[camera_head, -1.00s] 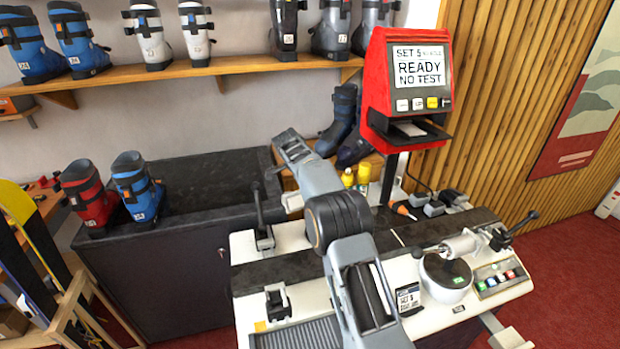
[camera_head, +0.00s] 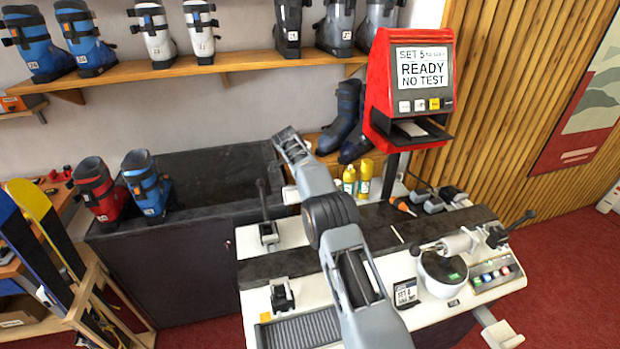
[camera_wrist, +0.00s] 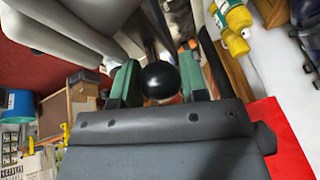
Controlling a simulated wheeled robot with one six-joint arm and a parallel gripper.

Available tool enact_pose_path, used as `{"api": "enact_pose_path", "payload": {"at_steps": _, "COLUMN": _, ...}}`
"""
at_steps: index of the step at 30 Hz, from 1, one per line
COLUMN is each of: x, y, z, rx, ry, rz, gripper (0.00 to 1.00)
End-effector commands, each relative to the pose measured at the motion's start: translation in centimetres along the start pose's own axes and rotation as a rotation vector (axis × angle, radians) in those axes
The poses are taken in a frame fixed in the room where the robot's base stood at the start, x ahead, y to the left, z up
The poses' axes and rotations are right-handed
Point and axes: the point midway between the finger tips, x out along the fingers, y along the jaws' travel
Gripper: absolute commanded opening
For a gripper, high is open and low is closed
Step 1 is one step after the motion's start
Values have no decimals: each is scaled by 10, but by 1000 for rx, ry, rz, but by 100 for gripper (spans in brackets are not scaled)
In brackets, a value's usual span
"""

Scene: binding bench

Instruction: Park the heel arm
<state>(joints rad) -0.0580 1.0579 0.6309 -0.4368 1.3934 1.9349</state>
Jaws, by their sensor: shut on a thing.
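In the wrist view my gripper (camera_wrist: 159,84) has its two green finger pads on either side of a round black knob (camera_wrist: 160,78), shut on it. The part that the knob belongs to is mostly hidden in that view, so I cannot tell its angle. A black upright lever (camera_head: 262,200) stands on the bench's left side. A clamp with a metal cylinder (camera_head: 458,245) and a black handle (camera_head: 520,222) is at the right.
A red machine (camera_head: 378,85) reading "READY NO TEST" stands behind the bench. Yellow bottles (camera_head: 365,175) stand near its post and show in the wrist view (camera_wrist: 235,22). Boots (camera_head: 147,185) stand on a dark cabinet (camera_head: 170,265) at left. Red carpet (camera_head: 570,270) is clear at right.

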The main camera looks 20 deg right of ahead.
Motion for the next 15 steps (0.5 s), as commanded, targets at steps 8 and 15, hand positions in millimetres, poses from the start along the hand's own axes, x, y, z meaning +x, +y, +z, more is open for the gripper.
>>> {"api": "enact_pose_path", "payload": {"at_steps": 8, "x": -1, "y": -1, "z": -1, "rx": 3, "ry": -2, "rz": -5, "gripper": 62}}
{"api": "enact_pose_path", "payload": {"at_steps": 15, "x": -1, "y": -1, "z": 0, "rx": 2, "ry": -2, "rz": -3, "gripper": 64}}
